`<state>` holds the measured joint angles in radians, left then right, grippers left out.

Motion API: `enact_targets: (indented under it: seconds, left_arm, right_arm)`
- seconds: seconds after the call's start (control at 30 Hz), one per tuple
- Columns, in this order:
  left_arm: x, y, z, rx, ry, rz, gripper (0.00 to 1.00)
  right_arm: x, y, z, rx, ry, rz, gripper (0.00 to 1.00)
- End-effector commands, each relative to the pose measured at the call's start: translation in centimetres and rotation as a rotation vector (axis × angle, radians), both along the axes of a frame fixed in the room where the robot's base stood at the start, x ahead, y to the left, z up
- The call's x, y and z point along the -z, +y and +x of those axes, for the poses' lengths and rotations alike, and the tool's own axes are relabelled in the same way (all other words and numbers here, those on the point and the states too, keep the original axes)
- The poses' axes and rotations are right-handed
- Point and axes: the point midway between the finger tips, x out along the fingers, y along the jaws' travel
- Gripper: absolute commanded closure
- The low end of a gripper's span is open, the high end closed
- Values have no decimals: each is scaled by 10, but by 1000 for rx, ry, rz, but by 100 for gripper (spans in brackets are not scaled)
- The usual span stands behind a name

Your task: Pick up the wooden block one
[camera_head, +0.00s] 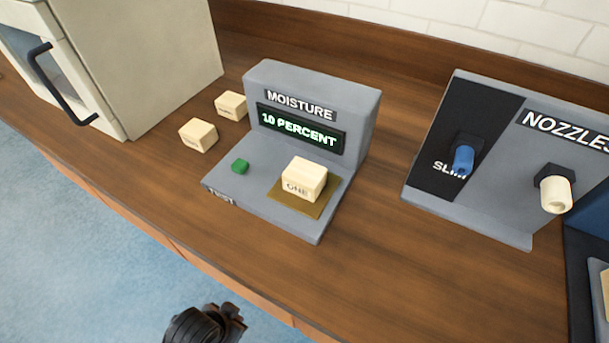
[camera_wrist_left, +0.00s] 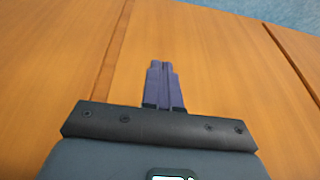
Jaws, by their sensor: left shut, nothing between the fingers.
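The wooden block one (camera_head: 305,180) is a pale block lettered "ONE". It rests upright on the brass plate (camera_head: 316,207) of the grey moisture meter (camera_head: 310,85), whose screen reads "10 PERCENT". My left gripper (camera_wrist_left: 162,66) shows in the left wrist view with its fingers shut and empty, over plain wood and away from any block. A dark part of my own arm shows at the bottom edge of the head view, in front of the counter. My right gripper is not in view.
Two more pale blocks (camera_head: 198,134) and (camera_head: 231,105) lie left of the meter, near a white cabinet (camera_head: 160,60) with a black handle. A green button (camera_head: 240,166) sits on the meter's base. A nozzle stand (camera_head: 480,205) is at right. Counter between them is clear.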

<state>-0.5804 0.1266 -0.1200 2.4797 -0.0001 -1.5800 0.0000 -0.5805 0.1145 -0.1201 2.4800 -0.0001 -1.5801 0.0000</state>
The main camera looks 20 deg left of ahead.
Motion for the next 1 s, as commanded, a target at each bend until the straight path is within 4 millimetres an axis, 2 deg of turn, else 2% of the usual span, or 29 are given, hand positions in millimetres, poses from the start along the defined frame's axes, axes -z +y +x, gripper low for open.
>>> enact_targets:
  seconds: [0.07, 0.67, 1.0]
  left_arm:
    - [0, -1, 0, -1, 0, -2, 97]
    - [0, -3, 0, -7, 0, -11, 5]
    - [0, 0, 0, -2, -1, -2, 4]
  right_arm:
    - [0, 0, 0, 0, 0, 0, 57]
    - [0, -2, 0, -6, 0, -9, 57]
    - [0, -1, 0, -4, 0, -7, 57]
